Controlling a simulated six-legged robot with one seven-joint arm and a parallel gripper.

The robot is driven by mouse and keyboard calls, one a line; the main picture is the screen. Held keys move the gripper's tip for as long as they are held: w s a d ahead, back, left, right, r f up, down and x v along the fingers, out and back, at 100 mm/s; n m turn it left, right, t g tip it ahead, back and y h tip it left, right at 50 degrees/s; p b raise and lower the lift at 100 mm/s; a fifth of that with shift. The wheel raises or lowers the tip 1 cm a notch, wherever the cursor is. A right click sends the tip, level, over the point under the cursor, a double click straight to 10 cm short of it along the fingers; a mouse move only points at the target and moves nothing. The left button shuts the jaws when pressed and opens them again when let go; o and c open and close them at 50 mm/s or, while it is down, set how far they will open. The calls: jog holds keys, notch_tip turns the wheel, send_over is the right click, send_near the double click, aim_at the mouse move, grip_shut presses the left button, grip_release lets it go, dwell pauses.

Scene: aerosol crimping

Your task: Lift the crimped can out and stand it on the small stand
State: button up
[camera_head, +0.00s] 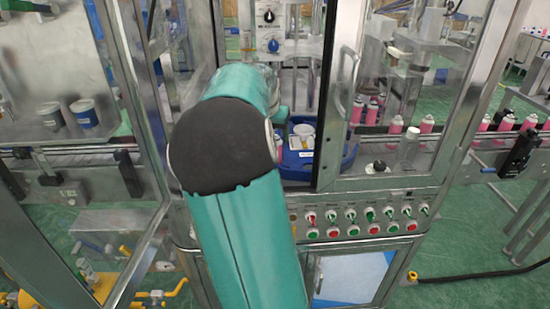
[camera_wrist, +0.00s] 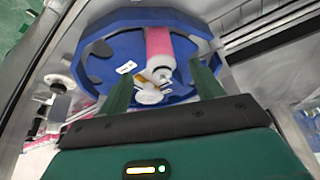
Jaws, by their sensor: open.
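A pink can with a white top (camera_wrist: 160,50) is in the blue round fixture (camera_wrist: 92,93) in the wrist view. My gripper (camera_wrist: 161,74) is open, with its two green fingers apart on either side of the can's white end. I cannot tell whether either finger touches it. In the head view, the blue fixture (camera_head: 347,160) shows inside the machine, partly hidden by my arm, which also hides my gripper. I cannot clearly pick out the small stand; a white post (camera_head: 408,148) and a low black-topped piece (camera_head: 376,167) stand right of the fixture.
Metal door frames (camera_head: 340,110) and clear panels surround the opening close to my arm. A panel of red and green buttons (camera_head: 365,215) is below. Several pink cans (camera_head: 427,124) line the conveyor at the right. Two dark-banded containers (camera_head: 85,113) are at the left.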

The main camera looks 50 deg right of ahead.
jog(key=x, duration=0.8)
jog(key=shift+d+f, duration=0.25)
jog(key=shift+d, duration=0.05)
jog(key=shift+w, duration=0.1)
jog(key=c, duration=1.1)
